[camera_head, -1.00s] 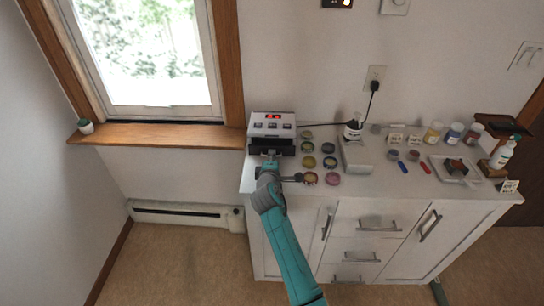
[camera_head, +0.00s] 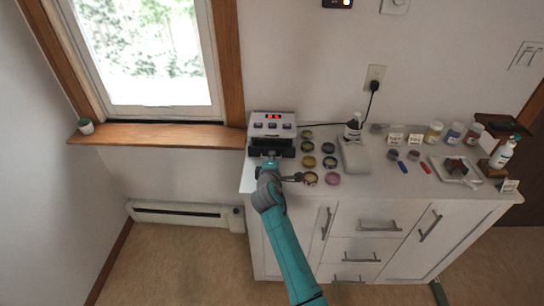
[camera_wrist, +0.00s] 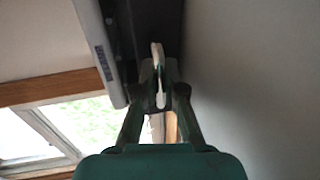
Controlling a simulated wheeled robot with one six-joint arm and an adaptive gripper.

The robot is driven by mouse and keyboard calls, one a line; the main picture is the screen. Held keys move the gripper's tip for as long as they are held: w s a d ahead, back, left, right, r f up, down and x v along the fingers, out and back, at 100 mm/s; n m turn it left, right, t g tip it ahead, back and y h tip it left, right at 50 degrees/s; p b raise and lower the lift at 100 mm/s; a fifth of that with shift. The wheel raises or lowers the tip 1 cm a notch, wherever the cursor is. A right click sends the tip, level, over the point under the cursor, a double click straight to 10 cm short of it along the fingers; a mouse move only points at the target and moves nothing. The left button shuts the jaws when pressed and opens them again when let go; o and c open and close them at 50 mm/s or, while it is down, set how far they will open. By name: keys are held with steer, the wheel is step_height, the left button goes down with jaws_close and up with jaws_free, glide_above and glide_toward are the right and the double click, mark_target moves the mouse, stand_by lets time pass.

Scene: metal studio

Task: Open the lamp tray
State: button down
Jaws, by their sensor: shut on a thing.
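The lamp (camera_head: 272,125) is a white box with a red-lit display and several buttons, standing at the left end of the white cabinet top. Its black tray (camera_head: 286,151) is at its front, partly hidden by my gripper (camera_head: 270,161). In the wrist view my gripper (camera_wrist: 158,88) has its fingers closed on a narrow pale piece, which looks like the tray's handle (camera_wrist: 157,70). The lamp's white side (camera_wrist: 98,45) shows to the left of the fingers. How far out the tray stands is hard to tell.
Several small round jars (camera_head: 308,161) stand close to the right of the lamp. Farther right are a white box (camera_head: 356,157), bottles (camera_head: 433,132) and a white tray (camera_head: 446,163). A window sill (camera_head: 160,134) lies left. The floor in front of the cabinet is clear.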

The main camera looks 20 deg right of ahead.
steer(key=v, duration=0.3)
steer(key=f+v, duration=0.1)
steer(key=v, duration=0.3)
steer(key=f+v, duration=0.1)
steer(key=v, duration=0.2)
steer(key=shift+s+a+f, duration=0.1)
steer(key=shift+s+a, duration=0.1)
steer(key=shift+s, duration=0.35)
steer(key=c, duration=1.5)
jaws_free()
steer(key=v, duration=1.2)
